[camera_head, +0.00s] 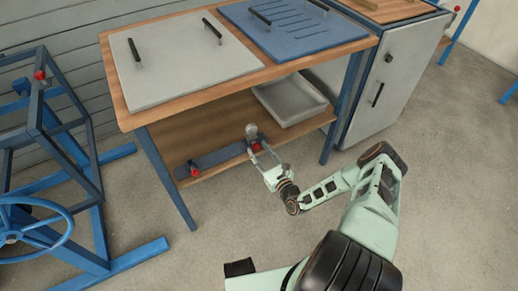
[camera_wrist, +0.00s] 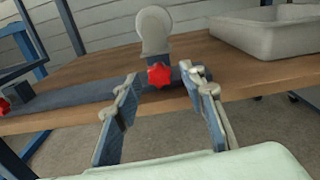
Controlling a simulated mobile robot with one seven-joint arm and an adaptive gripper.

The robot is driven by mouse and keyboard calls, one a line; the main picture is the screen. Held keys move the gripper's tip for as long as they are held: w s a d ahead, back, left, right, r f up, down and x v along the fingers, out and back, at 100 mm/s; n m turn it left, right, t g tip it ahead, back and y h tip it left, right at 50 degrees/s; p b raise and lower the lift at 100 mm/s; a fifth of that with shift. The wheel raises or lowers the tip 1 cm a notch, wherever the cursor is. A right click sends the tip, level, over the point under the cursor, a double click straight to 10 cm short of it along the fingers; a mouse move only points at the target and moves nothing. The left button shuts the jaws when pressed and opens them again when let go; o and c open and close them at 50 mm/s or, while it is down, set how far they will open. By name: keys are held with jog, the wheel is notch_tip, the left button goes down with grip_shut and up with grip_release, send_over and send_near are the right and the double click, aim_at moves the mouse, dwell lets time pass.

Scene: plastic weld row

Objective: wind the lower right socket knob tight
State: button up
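The right red star-shaped knob (camera_wrist: 159,75) sits on the front of a socket at the right end of a dark bar (camera_wrist: 85,97) on the lower shelf. It also shows in the head view (camera_head: 257,147), partly covered by my fingers. A pale round-headed piece (camera_wrist: 154,25) stands upright in that socket. My gripper (camera_wrist: 163,82) is open, its two fingers pointing at the shelf with the knob between their tips. I see gaps beside the knob; contact is not visible. Another red knob (camera_head: 194,171) is at the bar's left end; no upright piece shows there.
A grey tray (camera_head: 292,98) lies on the lower shelf (camera_head: 175,139) to the right. The wooden tabletop above bears a white panel (camera_head: 180,60) and a blue panel (camera_head: 290,25). A blue frame with a handwheel (camera_head: 30,226) stands left; a grey cabinet (camera_head: 390,85) stands right.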

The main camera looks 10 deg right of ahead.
grip_shut()
jog(key=shift+r+n+p, duration=0.15)
jog(key=shift+n+p, duration=0.65)
jog(key=shift+n, duration=0.2)
jog(key=shift+n+p, duration=0.5)
jog(key=shift+n, duration=0.9)
grip_release()
jog(key=shift+f, duration=0.2)
